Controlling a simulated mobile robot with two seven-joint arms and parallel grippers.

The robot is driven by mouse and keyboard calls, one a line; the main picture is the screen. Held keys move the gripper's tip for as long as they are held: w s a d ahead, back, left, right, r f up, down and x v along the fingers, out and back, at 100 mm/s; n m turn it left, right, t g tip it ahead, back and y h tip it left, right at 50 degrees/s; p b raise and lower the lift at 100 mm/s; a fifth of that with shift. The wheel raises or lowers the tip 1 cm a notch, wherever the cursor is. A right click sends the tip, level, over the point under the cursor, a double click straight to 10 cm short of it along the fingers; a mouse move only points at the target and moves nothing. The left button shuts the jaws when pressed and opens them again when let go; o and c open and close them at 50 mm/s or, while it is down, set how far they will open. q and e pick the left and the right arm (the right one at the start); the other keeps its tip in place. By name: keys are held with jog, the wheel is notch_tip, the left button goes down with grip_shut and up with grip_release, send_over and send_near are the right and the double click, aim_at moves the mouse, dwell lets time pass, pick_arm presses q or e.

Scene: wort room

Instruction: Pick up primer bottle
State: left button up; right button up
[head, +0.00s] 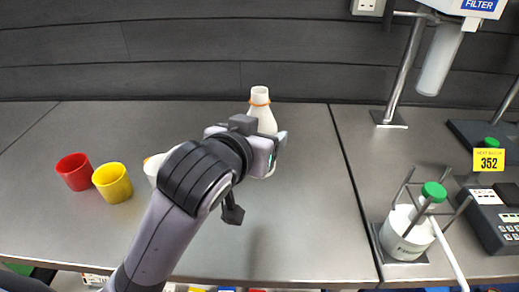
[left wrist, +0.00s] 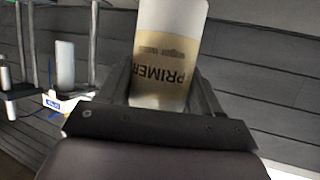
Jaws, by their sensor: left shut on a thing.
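The primer bottle (head: 261,111) is white with an orange band at its neck and stands upright in the head view, at the back of the grey counter. My left gripper (head: 272,150) reaches it from the front left and is shut on it. In the left wrist view the bottle (left wrist: 170,50) sits between the fingers, with its tan label reading PRIMER. The gripper hides most of the lower bottle in the head view, so I cannot tell whether its base touches the counter. My right gripper is not in view.
A red cup (head: 75,172) and a yellow cup (head: 112,183) stand at the left. A white container (head: 154,166) is partly hidden behind my arm. At the right are a green-capped bottle in a rack (head: 404,236), a filter stand (head: 390,118) and a keypad device (head: 492,212).

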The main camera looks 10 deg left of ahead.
aim_at(261, 90)
pick_arm(q)
notch_tip(261, 90, up, 9)
jog(key=shift+f+p, duration=0.2)
jog(key=shift+p, duration=0.45)
jog(key=shift+a, duration=0.1)
